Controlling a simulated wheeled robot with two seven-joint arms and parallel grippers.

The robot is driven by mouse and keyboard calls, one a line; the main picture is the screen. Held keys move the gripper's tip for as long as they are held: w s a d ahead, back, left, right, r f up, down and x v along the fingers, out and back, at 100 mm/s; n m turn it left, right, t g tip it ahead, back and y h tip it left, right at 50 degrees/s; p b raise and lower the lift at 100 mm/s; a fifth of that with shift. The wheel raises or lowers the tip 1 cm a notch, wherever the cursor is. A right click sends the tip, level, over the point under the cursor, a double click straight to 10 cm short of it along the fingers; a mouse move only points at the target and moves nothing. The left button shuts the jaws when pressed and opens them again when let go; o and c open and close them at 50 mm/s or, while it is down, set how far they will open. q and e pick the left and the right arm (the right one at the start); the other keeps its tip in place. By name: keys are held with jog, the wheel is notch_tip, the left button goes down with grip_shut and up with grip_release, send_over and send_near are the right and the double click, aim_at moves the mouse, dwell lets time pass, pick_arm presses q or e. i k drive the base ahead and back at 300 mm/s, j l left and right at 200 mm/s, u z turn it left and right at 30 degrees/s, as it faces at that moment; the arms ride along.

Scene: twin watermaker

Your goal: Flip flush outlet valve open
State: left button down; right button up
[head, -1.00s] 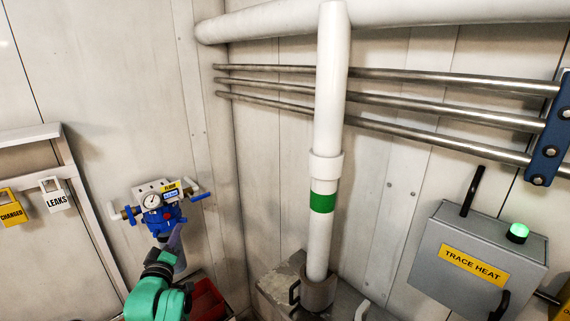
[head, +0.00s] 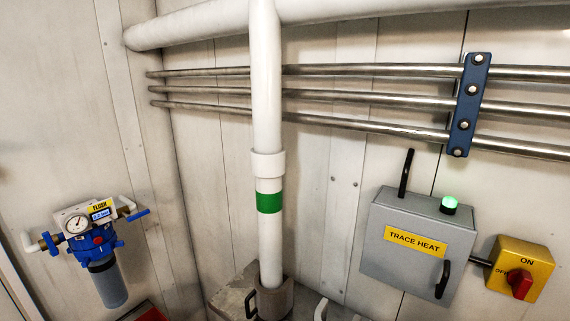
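The flush unit (head: 97,240) is at the left on the wall. It has a blue head, a round white gauge (head: 77,222), a yellow FLUSH label (head: 98,207) and a grey-blue filter bowl (head: 110,286) below. A blue lever handle (head: 138,215) sits on its right-hand pipe and points outward to the right. Another blue lever handle (head: 49,243) stands steeply across the left-hand pipe. No label shows which of the two valves is the outlet. Neither of my grippers is in view.
A white vertical pipe (head: 267,150) with a green band stands in the middle. Steel pipes run along the right wall. A grey TRACE HEAT box (head: 415,245) and a yellow switch box (head: 519,267) are at the right. Part of a red object (head: 152,314) shows at the bottom left.

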aim_at(55, 251)
jog(key=u, duration=1.5)
